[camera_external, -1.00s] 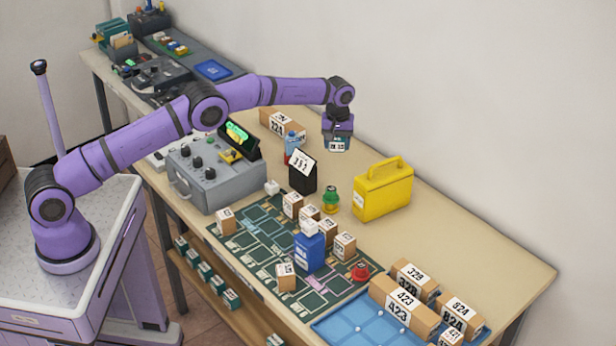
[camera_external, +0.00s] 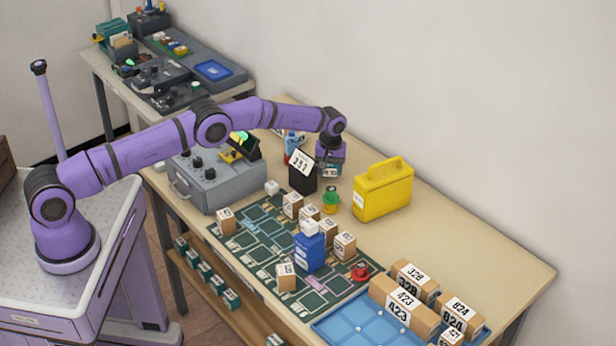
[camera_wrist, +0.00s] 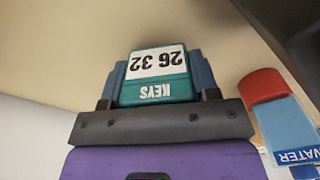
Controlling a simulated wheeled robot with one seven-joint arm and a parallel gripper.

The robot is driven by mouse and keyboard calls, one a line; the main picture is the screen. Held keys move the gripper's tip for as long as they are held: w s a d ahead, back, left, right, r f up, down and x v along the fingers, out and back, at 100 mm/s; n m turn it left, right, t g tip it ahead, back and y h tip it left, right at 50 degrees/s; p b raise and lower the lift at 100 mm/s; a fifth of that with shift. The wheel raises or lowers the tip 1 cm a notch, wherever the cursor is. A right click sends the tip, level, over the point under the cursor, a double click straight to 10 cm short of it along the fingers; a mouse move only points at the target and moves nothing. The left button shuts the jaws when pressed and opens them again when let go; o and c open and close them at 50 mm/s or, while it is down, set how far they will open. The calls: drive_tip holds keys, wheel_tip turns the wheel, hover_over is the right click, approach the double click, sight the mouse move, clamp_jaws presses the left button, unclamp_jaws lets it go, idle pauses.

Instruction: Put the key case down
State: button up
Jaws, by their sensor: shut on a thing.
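The key case (camera_wrist: 156,72) is a small teal box with a white label reading 26 32 and KEYS. My gripper (camera_wrist: 155,85) is shut on it, with a finger on each side, as the wrist view shows.
A water bottle (camera_wrist: 285,120) is close by at the right of the wrist view. Bare tabletop (camera_external: 440,225) lies beyond.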

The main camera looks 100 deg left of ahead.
drive_tip(key=shift+s+a+f, duration=0.15)
drive_tip(key=shift+a+f, duration=0.05)
drive_tip(key=shift+f, duration=0.35)
drive_tip(key=shift+f, duration=0.15)
drive_tip(key=o, duration=1)
drive_tip(key=shift+c, duration=0.2)
wheel_tip(320, 180, up, 12)
drive_tip(key=shift+r, duration=0.1)
